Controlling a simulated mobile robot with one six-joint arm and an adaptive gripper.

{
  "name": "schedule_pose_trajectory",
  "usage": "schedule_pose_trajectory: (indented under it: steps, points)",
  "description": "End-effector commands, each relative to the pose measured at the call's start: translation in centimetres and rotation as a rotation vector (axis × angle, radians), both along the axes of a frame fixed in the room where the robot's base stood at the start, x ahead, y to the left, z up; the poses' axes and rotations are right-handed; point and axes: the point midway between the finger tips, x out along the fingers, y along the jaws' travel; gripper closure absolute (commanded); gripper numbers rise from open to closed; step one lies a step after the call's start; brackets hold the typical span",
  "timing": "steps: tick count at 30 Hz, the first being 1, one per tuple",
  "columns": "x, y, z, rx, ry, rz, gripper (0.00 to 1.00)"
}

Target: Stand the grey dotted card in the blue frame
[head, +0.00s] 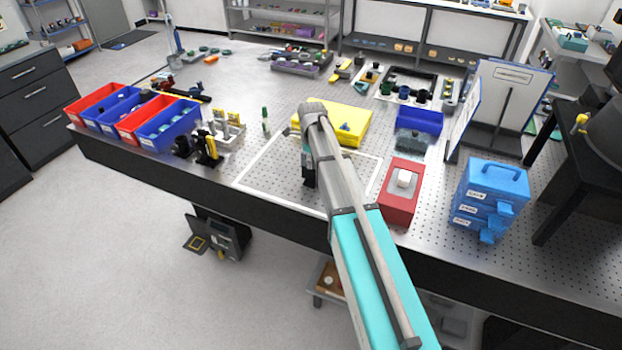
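I cannot clearly pick out the grey dotted card in the head view. I also cannot make out for sure which thing is the blue frame. A small blue open-topped holder or bin (426,119) stands on the perforated metal table right of the yellow tray, with a grey-teal block (409,141) in front of it. My gripper (309,178) is a dark shape low over the white-outlined area (252,179), mostly hidden by my arm. Its fingers are too small and covered to tell open from shut, or whether they hold anything.
A yellow tray (350,113) lies behind my gripper. A red box with a white block (399,207) and a blue drawer unit (477,186) stand to the right. White upright panels (516,93) rise behind the drawers. Red and blue bins (160,136) line the left.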

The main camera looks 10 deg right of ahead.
Motion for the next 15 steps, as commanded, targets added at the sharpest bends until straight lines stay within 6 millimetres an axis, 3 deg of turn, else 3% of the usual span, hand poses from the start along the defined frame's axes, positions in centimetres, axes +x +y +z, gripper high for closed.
schedule_pose_trajectory:
  steps: [1,3,15]
  points:
    - [0.01,0.01,0.0,0.0,0.0,0.0,0.91]
    - [0.01,0.01,0.0,0.0,0.0,0.0,1.0]
    - [-0.01,0.01,0.0,0.0,0.0,0.0,1.0]
